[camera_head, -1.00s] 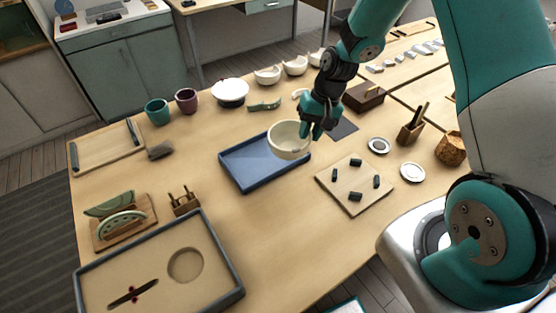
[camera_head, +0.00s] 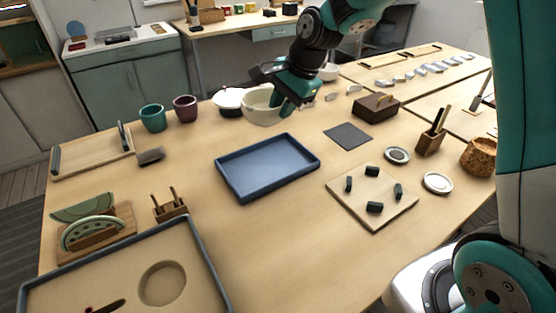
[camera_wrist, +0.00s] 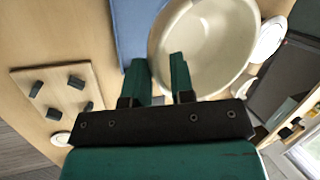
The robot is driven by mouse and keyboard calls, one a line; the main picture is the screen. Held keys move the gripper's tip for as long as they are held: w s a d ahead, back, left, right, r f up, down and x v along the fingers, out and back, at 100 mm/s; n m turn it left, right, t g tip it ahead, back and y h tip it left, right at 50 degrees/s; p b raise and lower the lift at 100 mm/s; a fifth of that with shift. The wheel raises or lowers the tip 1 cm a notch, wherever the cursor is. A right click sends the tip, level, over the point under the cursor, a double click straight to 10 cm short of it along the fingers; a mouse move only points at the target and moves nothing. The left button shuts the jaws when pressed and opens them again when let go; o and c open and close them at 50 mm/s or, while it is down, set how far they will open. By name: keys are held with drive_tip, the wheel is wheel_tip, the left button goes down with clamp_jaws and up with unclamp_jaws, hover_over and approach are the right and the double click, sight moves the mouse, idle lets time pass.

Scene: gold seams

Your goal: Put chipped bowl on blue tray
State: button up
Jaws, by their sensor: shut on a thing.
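The cream bowl (camera_head: 259,107) is in my gripper (camera_head: 284,104), beyond the far edge of the blue tray (camera_head: 268,190) in the head view. In the wrist view the bowl (camera_wrist: 208,45) opens toward the camera, its near rim at the fingers of my gripper (camera_wrist: 158,68). My gripper is shut on this rim. I cannot make out a chip. The blue tray is empty in the head view. Part of the tray (camera_wrist: 132,32) shows left of the bowl in the wrist view.
A dark mat (camera_head: 348,137) and a wooden board with dark pegs (camera_head: 372,205) lie right of the tray. A maroon cup (camera_head: 185,108), a teal cup (camera_head: 152,117) and a dark-banded white bowl (camera_head: 228,101) stand toward the back.

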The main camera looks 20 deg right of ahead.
wheel_tip(320, 180, down, 14)
drive_tip(key=shift+f, duration=0.25)
drive_tip(key=shift+f, duration=0.15)
drive_tip(key=o, duration=0.9)
drive_tip(key=shift+c, duration=0.2)
drive_tip(key=v, duration=1.2)
drive_tip(key=s+a+r+n+g, duration=0.1)
drive_tip(key=s+a+r+n, duration=0.2)
drive_tip(key=s+n, duration=0.3)
drive_tip(key=s+a+r+n+g+p, duration=0.1)
drive_tip(key=s+a+r+n, duration=0.2)
drive_tip(key=s+n, duration=0.4)
drive_tip(key=s+a+r+n, duration=0.4)
drive_tip(key=s+r+n, duration=0.1)
drive_tip(key=s, duration=0.8)
drive_tip(key=shift+r+n+g+y, duration=0.3)
drive_tip(key=shift+n+g+y, duration=0.1)
drive_tip(key=shift+n, duration=0.5)
